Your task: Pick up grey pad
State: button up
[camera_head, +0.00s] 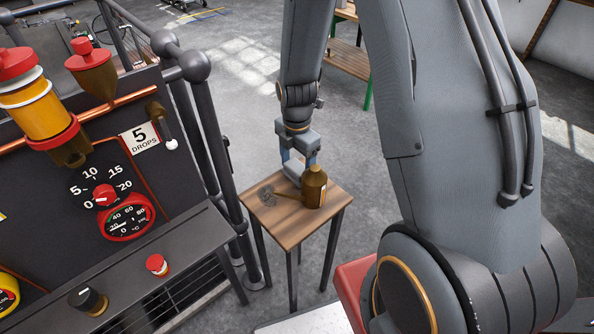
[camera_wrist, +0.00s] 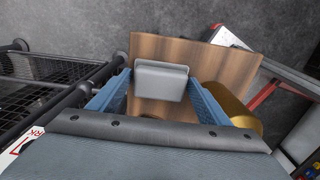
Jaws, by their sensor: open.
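A grey pad (camera_wrist: 161,82), a blocky shape with a paler front edge, shows in the wrist view over the wooden tabletop (camera_wrist: 200,58). It lies between the two blue fingers of my open gripper (camera_wrist: 160,78). Little gap shows on either side, and I cannot tell whether the fingers touch it. In the head view my gripper (camera_head: 299,168) points down over the small wooden table (camera_head: 290,230), just behind and left of a brown-gold oil can.
The oil can (camera_head: 314,187) stands close to my gripper and shows at the right in the wrist view (camera_wrist: 232,103). A dark patch (camera_head: 267,196), unclear in kind, is on the table's left. Black railings (camera_head: 205,130) and a gauge panel (camera_head: 100,150) stand left.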

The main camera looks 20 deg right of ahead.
aim_at(297, 166)
jog(key=c, duration=0.7)
jog(key=shift+r, duration=0.15)
notch_tip(297, 166, up, 18)
jog(key=shift+f+b, duration=0.1)
jog(key=shift+b, duration=0.8)
